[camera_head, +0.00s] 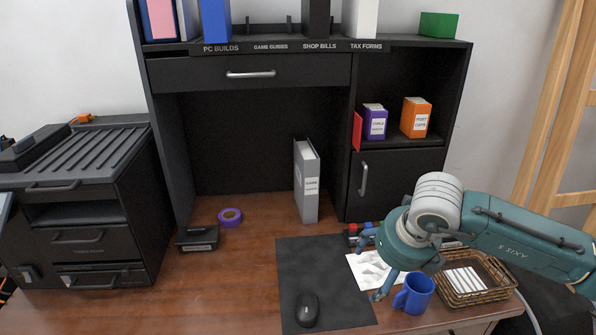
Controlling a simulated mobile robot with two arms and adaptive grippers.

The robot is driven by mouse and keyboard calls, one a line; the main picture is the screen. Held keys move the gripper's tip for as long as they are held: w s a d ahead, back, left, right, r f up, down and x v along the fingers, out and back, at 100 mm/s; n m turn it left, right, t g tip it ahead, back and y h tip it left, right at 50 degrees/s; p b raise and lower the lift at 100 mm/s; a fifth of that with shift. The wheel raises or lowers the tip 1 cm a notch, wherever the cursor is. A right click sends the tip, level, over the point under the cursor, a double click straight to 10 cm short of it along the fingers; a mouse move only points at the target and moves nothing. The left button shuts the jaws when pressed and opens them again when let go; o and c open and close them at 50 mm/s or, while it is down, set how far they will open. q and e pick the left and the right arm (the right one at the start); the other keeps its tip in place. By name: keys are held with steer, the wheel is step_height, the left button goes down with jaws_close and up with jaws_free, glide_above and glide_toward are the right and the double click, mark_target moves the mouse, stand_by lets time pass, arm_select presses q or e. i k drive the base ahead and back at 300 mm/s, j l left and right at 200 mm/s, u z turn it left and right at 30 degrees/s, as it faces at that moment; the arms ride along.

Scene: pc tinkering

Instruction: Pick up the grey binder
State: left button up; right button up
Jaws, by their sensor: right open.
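The grey binder (308,185) stands upright on the brown desk (250,275), with a white label on its spine. It is under the hutch, just left of the lower cabinet door. My right gripper (372,268) is open and empty over the desk's right part, in front of the binder and to its right, apart from it. My left gripper is not in view.
A black mat (320,260) with a mouse (307,309) lies in front of the binder. A wicker basket (482,294) is at the right. Purple tape (230,217) and a small black box (198,238) sit at the left. The upper shelf overhangs the binder.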

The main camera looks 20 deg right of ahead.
mark_target(307, 161)
steer(key=i, duration=1.3)
